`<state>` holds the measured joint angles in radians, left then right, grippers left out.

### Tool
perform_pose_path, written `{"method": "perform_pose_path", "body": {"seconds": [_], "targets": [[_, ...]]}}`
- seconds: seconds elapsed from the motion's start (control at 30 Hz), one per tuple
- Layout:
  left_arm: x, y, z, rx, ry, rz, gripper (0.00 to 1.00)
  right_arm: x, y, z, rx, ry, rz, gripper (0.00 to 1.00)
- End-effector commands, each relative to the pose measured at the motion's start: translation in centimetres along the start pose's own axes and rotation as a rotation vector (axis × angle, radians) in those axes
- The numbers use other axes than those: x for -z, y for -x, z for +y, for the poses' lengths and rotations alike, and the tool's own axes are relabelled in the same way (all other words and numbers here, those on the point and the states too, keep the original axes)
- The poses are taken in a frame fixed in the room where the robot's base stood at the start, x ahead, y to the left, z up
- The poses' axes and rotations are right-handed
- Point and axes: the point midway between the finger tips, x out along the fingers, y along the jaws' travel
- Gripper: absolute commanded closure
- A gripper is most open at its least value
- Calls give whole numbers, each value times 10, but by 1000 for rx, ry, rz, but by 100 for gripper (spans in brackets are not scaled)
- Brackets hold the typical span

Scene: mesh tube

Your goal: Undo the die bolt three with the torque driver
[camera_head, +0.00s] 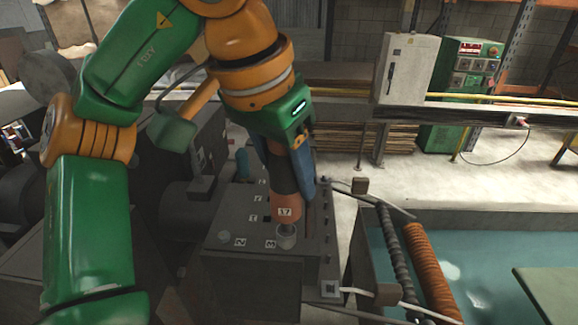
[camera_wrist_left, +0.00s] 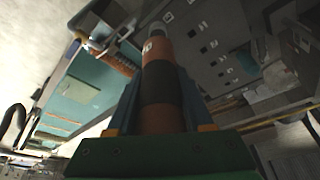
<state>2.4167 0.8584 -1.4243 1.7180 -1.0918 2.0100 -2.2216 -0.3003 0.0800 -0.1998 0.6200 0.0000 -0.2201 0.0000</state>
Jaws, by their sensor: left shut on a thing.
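My left gripper (camera_head: 288,180) is shut on the torque driver (camera_head: 287,207), a cylinder with orange and black bands. The driver points down, and its narrow tip stands at a round bolt (camera_head: 286,240) on the dark die block (camera_head: 222,263). A white label beside this bolt seems to read 3, turned sideways. I cannot tell whether the tip is seated in the bolt. In the left wrist view the driver (camera_wrist_left: 160,85) lies between the two blue fingers (camera_wrist_left: 160,75). My right gripper is not in view.
Another bolt (camera_head: 223,236) sits at the block's near left corner. Ribbed hoses (camera_head: 430,270) and a teal water tank (camera_head: 490,265) lie to the right. Dark machinery (camera_head: 185,200) stands to the left. A white cabinet (camera_head: 405,70) and green control box (camera_head: 465,60) stand behind.

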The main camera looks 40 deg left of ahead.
Motion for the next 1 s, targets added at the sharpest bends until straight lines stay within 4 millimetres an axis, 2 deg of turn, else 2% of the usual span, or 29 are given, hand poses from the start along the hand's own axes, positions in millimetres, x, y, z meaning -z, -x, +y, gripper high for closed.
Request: {"method": "perform_pose_path", "body": {"seconds": [1.0], "targets": [[-2,-6,0,-1,0,1,100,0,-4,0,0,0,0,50]]}}
